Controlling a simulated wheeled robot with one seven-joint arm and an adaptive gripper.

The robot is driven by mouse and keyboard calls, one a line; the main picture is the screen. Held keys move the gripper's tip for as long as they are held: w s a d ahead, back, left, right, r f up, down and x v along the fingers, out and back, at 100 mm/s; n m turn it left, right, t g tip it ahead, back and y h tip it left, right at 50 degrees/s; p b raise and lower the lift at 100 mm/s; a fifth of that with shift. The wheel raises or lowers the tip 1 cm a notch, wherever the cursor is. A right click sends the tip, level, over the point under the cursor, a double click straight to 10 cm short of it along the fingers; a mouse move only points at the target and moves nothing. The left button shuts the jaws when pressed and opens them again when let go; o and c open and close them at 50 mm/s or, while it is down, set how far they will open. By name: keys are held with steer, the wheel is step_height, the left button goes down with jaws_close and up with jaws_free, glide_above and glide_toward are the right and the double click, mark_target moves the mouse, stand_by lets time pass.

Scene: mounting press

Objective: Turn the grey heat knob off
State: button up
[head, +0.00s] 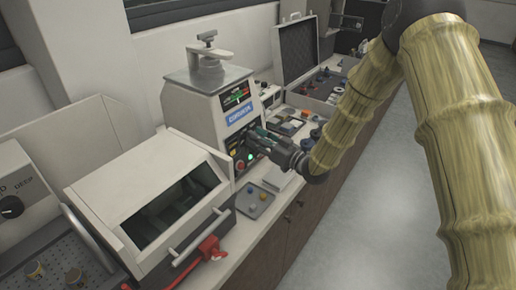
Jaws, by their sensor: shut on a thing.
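The mounting press (210,108) is a pale machine with a small lit display and a blue label on its front. My gripper (255,140) reaches in from the right, with its fingertips at the control panel under the label. It is shut on the grey heat knob, which its fingers and body hide almost wholly. The knob's pointer and setting cannot be read. A green lit button (250,155) and a red button (240,165) show just below and left of the fingers.
A white box with a dark window and front handle (203,235) stands left of the press, with a red clamp (210,249) below. An open case (298,52) stands behind. The floor at right is clear.

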steer(key=shift+n+g+y+b, duration=0.5)
steer(key=shift+n+g+b, duration=0.2)
steer(key=shift+n+b, duration=1.4)
steer(key=shift+n, duration=0.5)
steer(key=o, duration=1)
steer(key=shift+w, duration=0.1)
steer(key=shift+d, duration=0.15)
steer(key=v, duration=1.2)
